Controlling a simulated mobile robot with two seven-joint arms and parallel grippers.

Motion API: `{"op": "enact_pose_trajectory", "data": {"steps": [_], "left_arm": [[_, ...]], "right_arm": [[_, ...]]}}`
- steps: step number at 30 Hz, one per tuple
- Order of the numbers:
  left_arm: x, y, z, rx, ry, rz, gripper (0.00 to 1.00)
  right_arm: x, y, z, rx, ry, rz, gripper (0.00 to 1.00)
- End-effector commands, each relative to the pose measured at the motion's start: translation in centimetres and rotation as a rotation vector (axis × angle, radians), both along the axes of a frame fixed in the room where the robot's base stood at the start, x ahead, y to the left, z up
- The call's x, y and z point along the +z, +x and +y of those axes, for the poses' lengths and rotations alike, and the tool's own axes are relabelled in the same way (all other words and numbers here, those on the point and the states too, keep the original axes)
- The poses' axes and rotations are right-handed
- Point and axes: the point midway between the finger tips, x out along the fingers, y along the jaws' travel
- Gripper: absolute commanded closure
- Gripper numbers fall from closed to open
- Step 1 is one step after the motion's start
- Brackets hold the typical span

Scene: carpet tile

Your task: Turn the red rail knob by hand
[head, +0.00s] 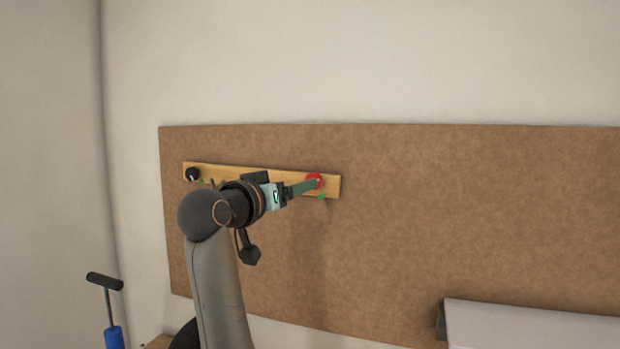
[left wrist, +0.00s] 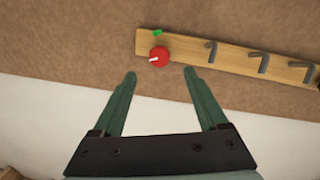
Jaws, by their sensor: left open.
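The red knob (head: 314,180) sits near the right end of a wooden rail (head: 333,187) on a brown board. In the left wrist view the red knob (left wrist: 158,57) shows a white pointer mark directed left. My left gripper (head: 312,185) reaches to the knob in the head view, its fingers partly covering it. In the left wrist view the left gripper (left wrist: 160,75) is open, with its two green fingers apart. The knob appears just beyond the fingertips, between their lines, with nothing held. Contact cannot be told. My right gripper is not in view.
A black knob (head: 193,174) sits at the rail's left end. Several dark hooks (left wrist: 256,62) stick out of the rail beside the red knob. A green mark (left wrist: 157,32) is close to the knob. The brown board (head: 450,220) is bare to the right.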

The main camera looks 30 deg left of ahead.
Motion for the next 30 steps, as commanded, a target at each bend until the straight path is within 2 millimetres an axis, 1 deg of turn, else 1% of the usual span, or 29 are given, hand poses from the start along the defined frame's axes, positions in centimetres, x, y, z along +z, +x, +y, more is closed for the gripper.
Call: {"op": "enact_pose_trajectory", "data": {"steps": [1, 6, 12, 17, 25, 26, 30], "left_arm": [[0.2, 1.2, 0.1, -0.002, -0.002, 0.006, 0.24], [0.2, 4.4, 0.4, -0.003, -0.002, 0.003, 0.24], [0.1, 6.8, 0.7, 0.000, 0.000, 0.002, 0.24], [0.0, 7.5, 0.8, 0.001, 0.000, 0.000, 0.24], [0.0, 7.6, 0.8, 0.000, 0.000, 0.000, 0.24], [0.0, 7.6, 0.8, 0.000, 0.000, 0.000, 0.26], [0.0, 7.6, 0.8, 0.000, 0.001, 0.000, 0.42]], "right_arm": [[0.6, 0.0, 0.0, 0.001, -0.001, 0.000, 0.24], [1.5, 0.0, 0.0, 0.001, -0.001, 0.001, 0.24], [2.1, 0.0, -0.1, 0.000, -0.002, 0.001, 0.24], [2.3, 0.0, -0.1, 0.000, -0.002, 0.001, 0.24], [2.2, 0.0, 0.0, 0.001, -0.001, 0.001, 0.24], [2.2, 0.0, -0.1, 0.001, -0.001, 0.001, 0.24], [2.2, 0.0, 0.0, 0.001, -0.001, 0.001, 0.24]]}}
